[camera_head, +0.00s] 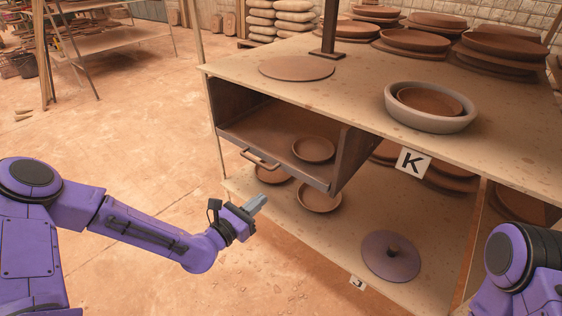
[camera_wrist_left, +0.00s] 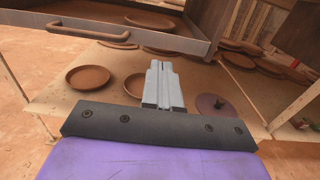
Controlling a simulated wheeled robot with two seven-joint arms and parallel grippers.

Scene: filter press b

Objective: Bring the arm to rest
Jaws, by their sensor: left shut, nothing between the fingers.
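My left arm (camera_head: 145,228), purple, reaches in from the left in the head view. Its gripper (camera_head: 258,203) is shut and empty, in front of the shelf unit and below the drawer's handle. In the left wrist view the grey fingers (camera_wrist_left: 163,82) lie together with nothing between them. Part of my right arm (camera_head: 522,265) shows at the lower right edge of the head view; its gripper is not in view.
An open drawer (camera_head: 334,172) with a handle (camera_head: 260,159) juts out, holding a clay dish (camera_head: 314,149). The lower shelf (camera_head: 345,235) bears dishes and a purple lid (camera_head: 391,256). A bowl (camera_head: 430,107) stands on top.

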